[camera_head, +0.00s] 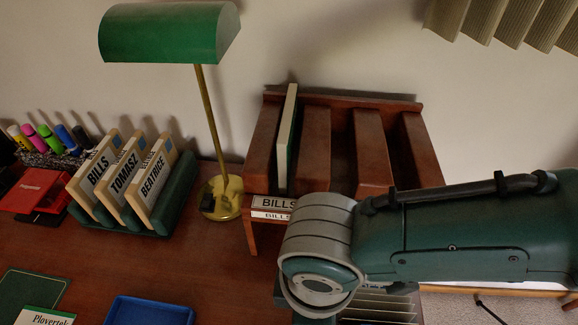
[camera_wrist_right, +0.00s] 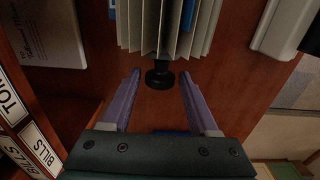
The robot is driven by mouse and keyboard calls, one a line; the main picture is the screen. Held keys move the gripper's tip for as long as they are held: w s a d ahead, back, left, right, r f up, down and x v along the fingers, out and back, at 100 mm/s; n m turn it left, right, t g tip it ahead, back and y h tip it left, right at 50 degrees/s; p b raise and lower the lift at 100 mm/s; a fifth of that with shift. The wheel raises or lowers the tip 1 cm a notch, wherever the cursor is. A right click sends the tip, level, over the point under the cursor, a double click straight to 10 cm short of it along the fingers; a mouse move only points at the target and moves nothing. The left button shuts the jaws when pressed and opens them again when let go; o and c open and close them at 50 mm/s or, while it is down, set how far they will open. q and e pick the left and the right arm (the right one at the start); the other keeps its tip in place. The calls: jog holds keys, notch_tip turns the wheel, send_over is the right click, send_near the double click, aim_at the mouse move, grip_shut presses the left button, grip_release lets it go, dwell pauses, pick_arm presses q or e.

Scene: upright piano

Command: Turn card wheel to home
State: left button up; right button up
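In the head view only some of the wheel's cards (camera_head: 378,308) show at the bottom, and my right arm hides the rest and the gripper. My left gripper is not in view.
A wooden sorter (camera_head: 386,150) labelled BILLS stands behind my right arm. Left of it are a brass lamp (camera_head: 222,196) with green shade, a green rack (camera_head: 178,212) of name cards, and a red box (camera_head: 36,190). A blue tray (camera_head: 150,312) lies at the front.

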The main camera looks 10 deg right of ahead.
grip_shut()
jog(key=shift+w+f+b, duration=0.1)
jog(key=shift+f+b, duration=0.1)
jog(key=shift+b, duration=0.25)
jog(key=g+b, duration=0.1)
jog(key=b, duration=0.2)
jog(key=g+y+b, duration=0.1)
jog(key=g+b, duration=0.1)
jog(key=b, duration=0.1)
jog(key=g+b, duration=0.2)
jog(key=b, duration=0.1)
jog(key=shift+w+d+f+y, duration=0.15)
jog(key=shift+w+f+y, duration=0.15)
jog(key=shift+w, duration=0.1)
jog(key=shift+r, duration=0.35)
jog(key=shift+o, duration=1.5)
grip_release()
